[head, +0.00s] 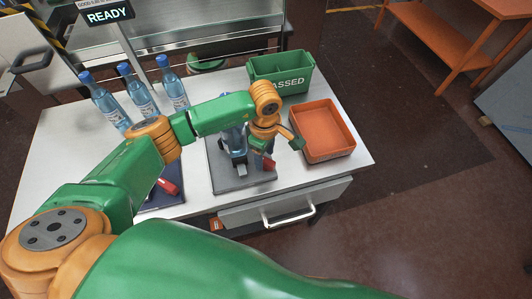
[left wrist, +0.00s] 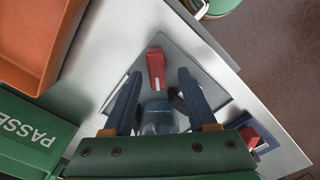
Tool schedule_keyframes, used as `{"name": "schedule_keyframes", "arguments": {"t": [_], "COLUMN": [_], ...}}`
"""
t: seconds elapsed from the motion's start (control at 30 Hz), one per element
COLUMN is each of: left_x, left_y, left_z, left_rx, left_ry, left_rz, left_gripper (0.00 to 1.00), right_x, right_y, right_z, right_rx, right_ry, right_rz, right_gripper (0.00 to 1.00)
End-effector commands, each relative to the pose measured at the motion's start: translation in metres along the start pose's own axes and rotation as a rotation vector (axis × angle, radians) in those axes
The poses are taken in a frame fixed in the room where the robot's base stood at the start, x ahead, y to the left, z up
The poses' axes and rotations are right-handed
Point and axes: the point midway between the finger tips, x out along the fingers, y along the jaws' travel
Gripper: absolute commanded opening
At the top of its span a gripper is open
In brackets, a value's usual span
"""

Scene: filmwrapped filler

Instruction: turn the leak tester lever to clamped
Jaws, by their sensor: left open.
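The leak tester stands on a grey plate (head: 228,172) in the middle of the white table. Its red lever handle (head: 268,164) shows just below my left gripper (head: 276,146). In the left wrist view the red handle (left wrist: 157,70) lies between the fingertips of my open left gripper (left wrist: 160,78), with a gap on each side. A clear bluish bottle-like body (left wrist: 158,118) shows between the finger bases. My arm and gripper hide part of the tester in the head view. My right gripper is not in view.
An orange tray (head: 327,155) and a green "PASSED" bin (head: 280,77) stand to the right and behind. Several blue-capped bottles (head: 140,95) stand at the back left. A red object (head: 168,187) lies on a dark mat (head: 158,202) to the left.

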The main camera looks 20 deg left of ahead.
Motion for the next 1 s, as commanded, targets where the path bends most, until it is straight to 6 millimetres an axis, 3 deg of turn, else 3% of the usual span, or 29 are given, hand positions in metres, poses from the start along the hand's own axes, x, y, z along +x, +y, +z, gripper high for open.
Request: {"name": "schedule_keyframes", "arguments": {"t": [0.17, 0.4, 0.6, 1.0], "left_x": [0.019, 0.022, 0.022, 0.024], "left_y": [0.0, 0.0, 0.0, 0.001], "left_z": [0.001, 0.001, 0.002, 0.002], "left_rx": [-0.001, -0.001, -0.001, 0.042], "left_ry": [-0.003, -0.004, -0.005, -0.006], "left_rz": [0.0, 0.001, 0.001, 0.003], "left_gripper": [0.57, 0.55, 0.01, 0.0], "right_x": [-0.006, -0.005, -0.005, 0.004], "right_y": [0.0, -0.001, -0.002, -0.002], "right_z": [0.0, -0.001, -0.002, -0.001], "right_rx": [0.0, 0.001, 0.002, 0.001], "right_ry": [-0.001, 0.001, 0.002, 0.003], "right_rz": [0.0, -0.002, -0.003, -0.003], "right_gripper": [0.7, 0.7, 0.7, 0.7]}}
